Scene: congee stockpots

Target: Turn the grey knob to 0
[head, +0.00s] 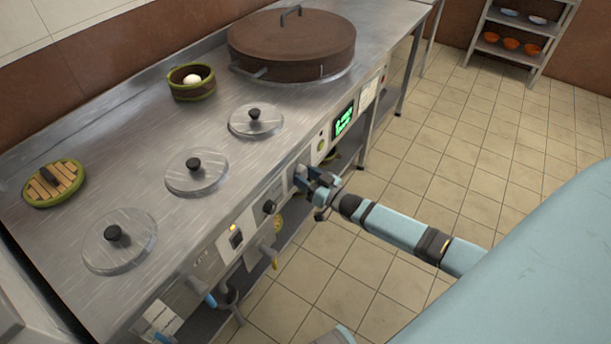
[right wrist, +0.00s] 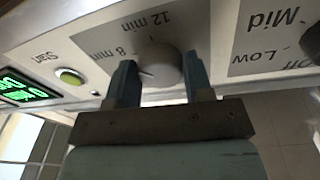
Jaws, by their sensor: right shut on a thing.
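No 0 shows; the fingers and gripper body hide part of the dial. My right gripper (right wrist: 160,82) is shut on the grey knob, one finger on each side. In the head view my right gripper (head: 313,178) reaches the panel from the right and covers the knob. My left gripper is not in view.
A green Start button (right wrist: 70,76) and a lit green display (right wrist: 22,88) sit beside the knob. A dark knob (right wrist: 313,42) with Low and Mid labels is on the other side. The steel counter (head: 150,125) holds a large brown lidded pot (head: 290,48) and several lids.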

